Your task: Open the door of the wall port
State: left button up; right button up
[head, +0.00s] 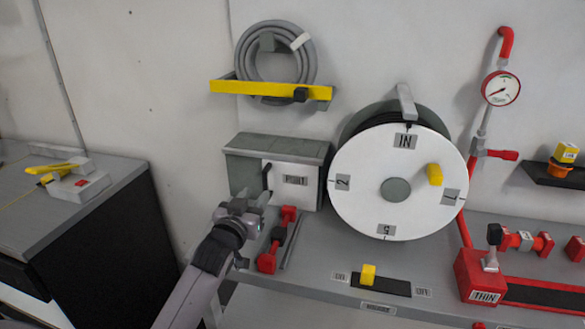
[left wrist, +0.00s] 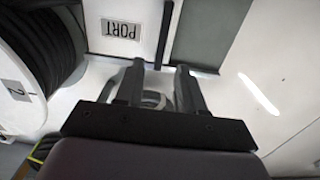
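The wall port is a grey-green box (head: 245,172) against the wall, left of the big reel. Its white door (head: 298,194) bears a PORT label and looks shut. A dark upright handle (head: 267,177) stands at the door's left edge. In the left wrist view the door (left wrist: 98,40), its label and the handle (left wrist: 166,35) show upside down. My left gripper (head: 245,200) is in front of the box, just below and left of the handle. In the left wrist view its two fingers (left wrist: 160,88) are apart, with the handle beyond the gap, not between them. My right gripper is not in view.
The white-faced reel (head: 365,205) stands close to the door's right side. A red fitting (head: 268,262) lies on the grey bench below the port. A yellow bracket (head: 235,87) with a coiled hose hangs above. A dark cabinet (head: 100,235) stands at left.

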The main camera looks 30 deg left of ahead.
aim_at(264, 178)
pick_arm(q)
jog(key=shift+w+a+r, duration=0.25)
jog(key=shift+w+r, duration=0.35)
jog(key=shift+w, duration=0.3)
jog(key=shift+x, duration=3.15)
grip_shut()
